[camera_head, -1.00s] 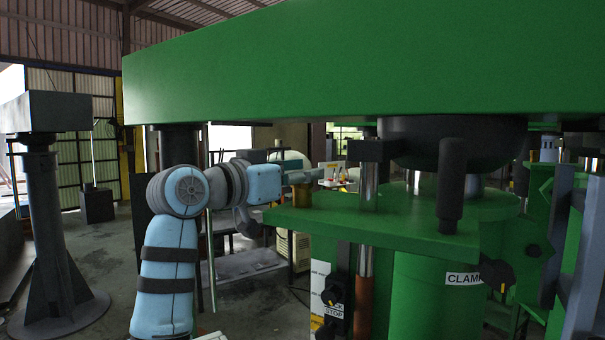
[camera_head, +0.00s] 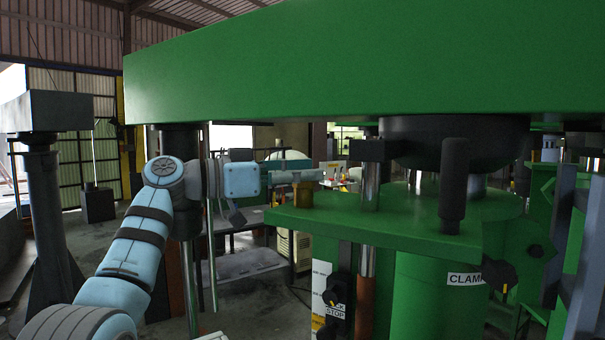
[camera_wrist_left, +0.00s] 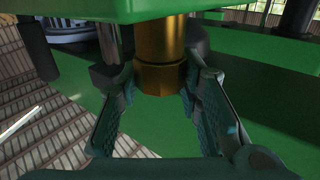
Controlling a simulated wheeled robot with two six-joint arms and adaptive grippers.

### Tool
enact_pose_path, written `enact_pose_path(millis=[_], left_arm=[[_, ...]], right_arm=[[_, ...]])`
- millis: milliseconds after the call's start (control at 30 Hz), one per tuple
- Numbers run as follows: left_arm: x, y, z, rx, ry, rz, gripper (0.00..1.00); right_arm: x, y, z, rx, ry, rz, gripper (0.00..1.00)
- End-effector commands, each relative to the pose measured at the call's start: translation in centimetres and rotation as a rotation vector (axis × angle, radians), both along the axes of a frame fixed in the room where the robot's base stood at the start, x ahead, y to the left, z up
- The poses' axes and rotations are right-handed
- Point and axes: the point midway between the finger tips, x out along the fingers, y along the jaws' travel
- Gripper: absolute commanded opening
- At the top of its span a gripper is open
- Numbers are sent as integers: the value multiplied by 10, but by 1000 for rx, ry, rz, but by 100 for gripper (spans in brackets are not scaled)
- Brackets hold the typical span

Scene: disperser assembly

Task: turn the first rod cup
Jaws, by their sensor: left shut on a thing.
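The brass rod cup (camera_head: 303,194) stands upright on the corner of the green machine plate (camera_head: 400,228). My left gripper (camera_head: 304,177) reaches in level from the left and is at the top of the cup. In the left wrist view the brass cup (camera_wrist_left: 162,55) sits between the two dark padded fingers (camera_wrist_left: 160,100). The fingers are shut on its end, one on each side. In the head view the fingers partly hide the cup's top. My right gripper is not in view.
A large green beam (camera_head: 360,70) spans above the arm. A shiny vertical rod (camera_head: 369,190) with a dark block stands just right of the cup. A grey pillar (camera_head: 45,200) stands at the far left.

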Motion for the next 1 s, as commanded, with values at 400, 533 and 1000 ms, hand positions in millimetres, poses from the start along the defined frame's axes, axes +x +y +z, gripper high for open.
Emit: enact_pose_path(millis=[400, 533, 1000], left_arm=[[1, -1, -4, 6, 8, -2, 53], [1, 0, -3, 4, 6, -1, 53], [-19, 56, -3, 4, 3, 5, 53]], right_arm=[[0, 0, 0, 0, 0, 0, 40], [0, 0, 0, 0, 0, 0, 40], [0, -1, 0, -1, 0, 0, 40]])
